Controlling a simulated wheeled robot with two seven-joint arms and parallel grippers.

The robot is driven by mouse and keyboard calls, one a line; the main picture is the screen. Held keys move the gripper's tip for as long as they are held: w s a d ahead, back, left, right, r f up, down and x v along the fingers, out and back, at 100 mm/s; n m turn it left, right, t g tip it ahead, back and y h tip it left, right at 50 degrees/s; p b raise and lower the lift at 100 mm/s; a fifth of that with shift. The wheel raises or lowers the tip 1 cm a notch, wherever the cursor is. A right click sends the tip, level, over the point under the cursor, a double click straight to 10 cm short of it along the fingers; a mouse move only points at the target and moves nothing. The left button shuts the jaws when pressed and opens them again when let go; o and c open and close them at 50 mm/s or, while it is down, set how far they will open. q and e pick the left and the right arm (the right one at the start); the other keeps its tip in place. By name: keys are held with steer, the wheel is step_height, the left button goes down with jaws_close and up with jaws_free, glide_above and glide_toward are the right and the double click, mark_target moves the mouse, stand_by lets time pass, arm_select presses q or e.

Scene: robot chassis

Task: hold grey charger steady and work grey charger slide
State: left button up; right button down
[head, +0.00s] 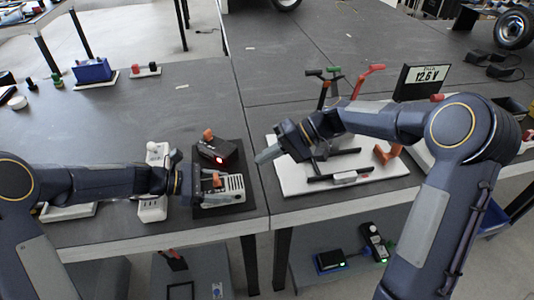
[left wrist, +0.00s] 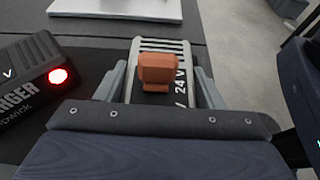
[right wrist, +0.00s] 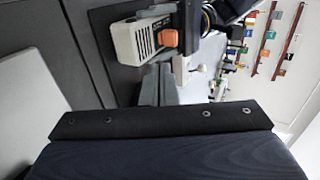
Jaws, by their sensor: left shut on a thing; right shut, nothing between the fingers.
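The grey charger (head: 233,188) sits on a black mat (head: 238,152) near the front edge of the table. Its orange slide knob (left wrist: 158,70) stands up on its top beside the printed "24 V" in the left wrist view. My left gripper (head: 205,187) is shut on the grey charger, with one finger on each side of it in the left wrist view. My right gripper (head: 268,154) is shut and empty, to the right of the charger and apart from it. The right wrist view also shows the charger (right wrist: 133,40) with its orange knob (right wrist: 167,38) beyond the right fingers.
A black charger (head: 216,150) with a lit red light and an orange knob stands just behind the grey one. A white board (head: 290,185) with a black frame lies to the right. A meter (head: 424,79) reading 12.6 V stands farther back. White fixtures (head: 153,207) lie left of the mat.

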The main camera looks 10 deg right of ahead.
mark_target(217, 176)
arm_select(q)
steer(key=shift+s+a+f, duration=0.1)
steer(key=shift+f, duration=0.3)
arm_select(e)
steer(key=x, duration=0.6)
steer(key=shift+s, duration=0.1)
steer(key=a, duration=0.3)
steer(key=shift+a+f, duration=0.1)
steer(key=shift+a, duration=0.45)
arm_select(q)
steer(key=shift+c, duration=0.2)
arm_select(e)
steer(key=a, duration=0.3)
steer(key=shift+a, duration=0.2)
arm_select(q)
steer(key=shift+o, duration=0.2)
arm_select(e)
steer(key=shift+d, duration=0.1)
